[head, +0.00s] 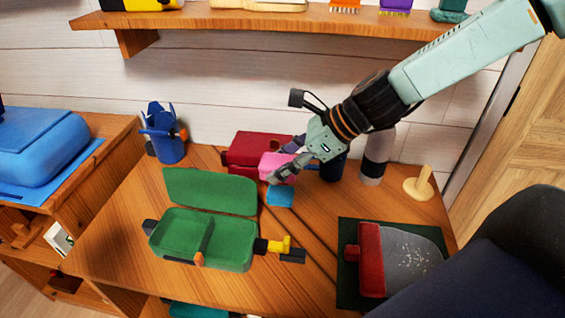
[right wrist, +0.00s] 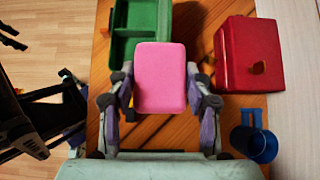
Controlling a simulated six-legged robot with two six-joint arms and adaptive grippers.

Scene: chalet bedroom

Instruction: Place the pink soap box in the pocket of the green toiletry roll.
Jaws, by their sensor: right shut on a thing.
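The pink soap box (head: 277,167) is between the fingers of my right gripper (head: 284,170), which is shut on it. In the right wrist view the pink soap box (right wrist: 160,78) fills the space between both fingers of the right gripper (right wrist: 160,100). The green toiletry roll (head: 207,212) lies open on the table, its flap spread to the back and its pockets split by a divider. It also shows in the right wrist view (right wrist: 122,50), partly behind the soap box. The soap box is behind and right of the roll in the head view. My left gripper is not in view.
A dark red box (head: 245,148) stands just behind the soap box. A blue cloth or block (head: 280,196) lies below it. A blue cup with brushes (head: 164,140) is at the back left. A red-and-grey item on a dark mat (head: 371,260) is at the right front.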

